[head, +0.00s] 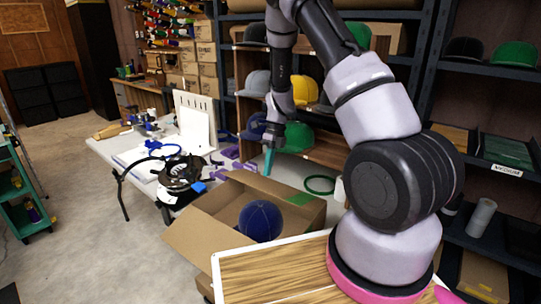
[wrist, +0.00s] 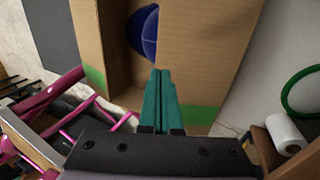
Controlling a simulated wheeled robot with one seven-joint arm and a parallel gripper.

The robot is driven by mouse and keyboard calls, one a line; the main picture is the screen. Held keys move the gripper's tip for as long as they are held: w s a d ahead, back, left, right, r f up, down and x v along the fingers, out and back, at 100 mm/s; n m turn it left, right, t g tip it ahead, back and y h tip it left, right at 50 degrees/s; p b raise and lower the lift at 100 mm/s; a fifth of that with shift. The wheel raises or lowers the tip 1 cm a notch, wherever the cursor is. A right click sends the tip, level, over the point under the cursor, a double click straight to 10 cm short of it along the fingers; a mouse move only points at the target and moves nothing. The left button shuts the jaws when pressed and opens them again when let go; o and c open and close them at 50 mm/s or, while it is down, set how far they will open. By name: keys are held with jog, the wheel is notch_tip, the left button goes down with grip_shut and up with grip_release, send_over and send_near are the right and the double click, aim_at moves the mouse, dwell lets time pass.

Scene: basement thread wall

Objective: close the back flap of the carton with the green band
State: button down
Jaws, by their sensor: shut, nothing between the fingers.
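The carton (head: 192,243) is brown cardboard, open at the top, with a blue cap (head: 261,221) inside. A flap spreads outward at its near left. The back flap (head: 262,186) runs along the far side, with a green band (head: 300,199) near its right end. In the wrist view a broad cardboard panel (wrist: 205,45) lies beside the cap (wrist: 144,32) and cuts off its right edge; green patches (wrist: 201,117) show at its end. My gripper (head: 268,171) is shut and empty, teal fingers pointing down just behind the back flap. I cannot tell whether they touch it.
A wood-grain board (head: 270,276) is in front. A green ring (head: 320,185) and a white roll (wrist: 285,133) lie to the right. Shelves with caps stand behind.

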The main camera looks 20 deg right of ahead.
aim_at(263, 191)
jog(key=x, duration=0.5)
jog(key=shift+s+f, duration=0.1)
jog(key=shift+f, duration=0.05)
jog(key=shift+s+a+f+h, duration=0.15)
jog(key=shift+a+f+h, duration=0.1)
jog(key=shift+f+h, duration=0.1)
jog(key=f, duration=0.1)
jog(key=f+t+h, duration=0.1)
jog(key=s+f, duration=0.1)
jog(key=shift+a+f+t+h, duration=0.25)
jog(key=shift+a+t, duration=0.15)
jog(key=shift+f, duration=0.25)
jog(key=shift+a, duration=0.1)
jog(key=shift+s, duration=0.1)
